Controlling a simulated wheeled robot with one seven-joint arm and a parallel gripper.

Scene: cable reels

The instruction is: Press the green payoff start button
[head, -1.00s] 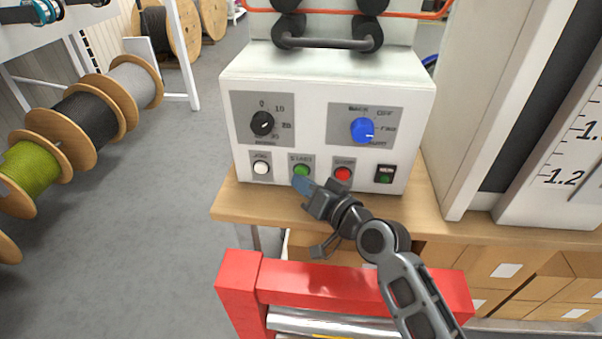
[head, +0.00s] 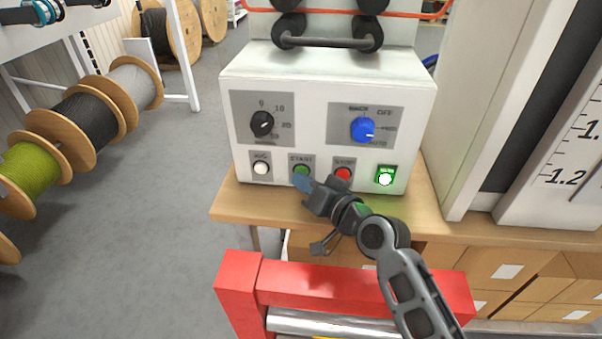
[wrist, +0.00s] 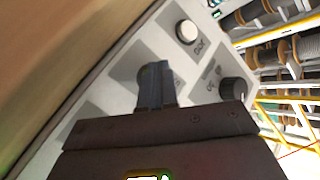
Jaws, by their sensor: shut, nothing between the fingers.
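The green start button (head: 301,170) is on the lower front of the white control box (head: 318,87), between the white jog button (head: 261,168) and the red stop button (head: 343,174). My gripper (head: 303,184) is shut and empty, its blue-grey fingertips at the lower edge of the green button. I cannot tell whether they touch it. In the wrist view the fingers (wrist: 156,85) cover most of the button. The square indicator (head: 385,177) at the right of the row is lit bright green.
Above the buttons are a black dial (head: 262,124) and a blue selector knob (head: 362,130). The box stands on a wooden bench (head: 232,203). A red frame (head: 238,285) with metal rollers is in front. Cable reels (head: 88,117) stand at left beside open floor.

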